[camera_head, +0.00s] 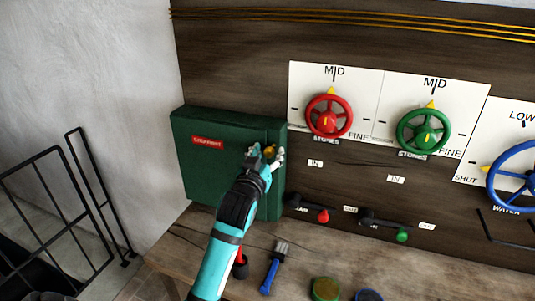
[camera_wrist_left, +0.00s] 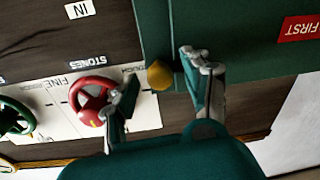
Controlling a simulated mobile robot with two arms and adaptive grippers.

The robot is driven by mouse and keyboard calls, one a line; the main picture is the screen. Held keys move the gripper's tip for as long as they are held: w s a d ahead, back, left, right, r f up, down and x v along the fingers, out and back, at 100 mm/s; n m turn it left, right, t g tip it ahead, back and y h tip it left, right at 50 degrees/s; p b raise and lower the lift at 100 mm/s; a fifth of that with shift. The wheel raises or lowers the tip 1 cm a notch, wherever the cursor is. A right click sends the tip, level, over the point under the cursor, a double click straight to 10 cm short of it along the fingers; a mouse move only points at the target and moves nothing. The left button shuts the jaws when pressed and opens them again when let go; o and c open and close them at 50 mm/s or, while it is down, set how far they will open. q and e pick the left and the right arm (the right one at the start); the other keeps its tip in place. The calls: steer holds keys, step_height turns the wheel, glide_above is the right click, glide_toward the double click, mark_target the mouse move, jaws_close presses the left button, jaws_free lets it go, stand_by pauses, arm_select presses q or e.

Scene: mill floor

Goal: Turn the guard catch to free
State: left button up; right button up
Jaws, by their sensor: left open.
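The guard catch looks like the small yellow knob (camera_head: 270,150) at the right edge of the green guard box (camera_head: 205,170). In the left wrist view the knob (camera_wrist_left: 160,75) sits between my two finger pads, with a gap to each that I can see. My left gripper (camera_head: 266,155) is open in front of the box's right side; its fingers also show in the wrist view (camera_wrist_left: 160,82). The gripper partly covers the catch in the head view. I cannot read which way the catch is turned. My right gripper is not in view.
A red handwheel (camera_head: 328,116), a green handwheel (camera_head: 423,131) and a blue handwheel (camera_head: 515,178) are on the panel to the right. Two dark levers with red (camera_head: 323,216) and green (camera_head: 402,236) knobs sit below. A blue-handled brush (camera_head: 270,275) lies on the wooden bench (camera_head: 185,245).

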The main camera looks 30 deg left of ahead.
arm_select(q)
jaws_close()
steer(key=shift+m, duration=0.4)
steer(key=m+p, duration=0.2)
steer(key=m, duration=0.1)
steer(key=m+p, duration=0.1)
steer(key=m, duration=0.3)
steer(key=shift+m, duration=0.3)
steer(key=m+p, duration=0.2)
steer(key=m, duration=0.2)
steer(key=shift+m+t, duration=0.4)
steer(key=m+p, duration=0.1)
steer(key=m, duration=0.4)
steer(key=shift+f+h, duration=0.15)
steer(key=shift+h, duration=0.15)
steer(key=shift+m, duration=0.4)
